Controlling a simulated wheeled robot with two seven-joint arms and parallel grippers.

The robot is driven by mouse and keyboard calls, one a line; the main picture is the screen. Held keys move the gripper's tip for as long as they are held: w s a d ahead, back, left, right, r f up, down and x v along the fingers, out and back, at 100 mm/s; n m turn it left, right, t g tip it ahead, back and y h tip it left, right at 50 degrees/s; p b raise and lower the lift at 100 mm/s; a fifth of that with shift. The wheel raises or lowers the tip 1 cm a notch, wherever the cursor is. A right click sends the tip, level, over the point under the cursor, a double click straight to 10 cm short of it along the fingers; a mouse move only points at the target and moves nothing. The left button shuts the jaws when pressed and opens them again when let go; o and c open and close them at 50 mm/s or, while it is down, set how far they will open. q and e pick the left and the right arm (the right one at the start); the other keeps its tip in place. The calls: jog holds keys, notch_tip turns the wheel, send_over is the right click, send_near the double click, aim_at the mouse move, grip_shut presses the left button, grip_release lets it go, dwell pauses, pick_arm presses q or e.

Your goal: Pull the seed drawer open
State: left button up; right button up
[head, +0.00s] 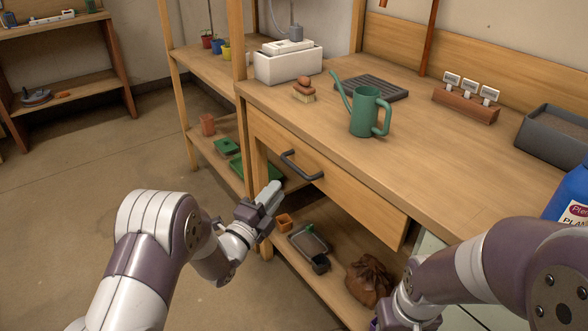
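The seed drawer (345,191) is a wide wooden front under the bench top. It looks closed, flush with the bench frame. Its dark grey bar handle (298,166) sits on the left part of the front. My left gripper (272,193) is below and to the left of the handle, apart from it, with its fingers pointing up toward it. The fingers look close together, but I cannot tell whether a gap is left between them. My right arm comes in at the lower right, and its gripper is cut off by the bottom edge.
A green watering can (364,113), a white box (288,64) and a dark tray (369,87) stand on the bench top (440,150). Below the drawer, a shelf holds a brown sack (369,280) and small pots. The floor at left is clear.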

aim_at(295, 167)
pick_arm(q)
jog(key=b+x, duration=0.1)
jog(key=x, duration=0.8)
jog(key=shift+w+f, duration=0.1)
jog(key=shift+w, duration=0.1)
jog(key=shift+w+d, duration=0.3)
jog(key=shift+w, duration=0.05)
grip_shut()
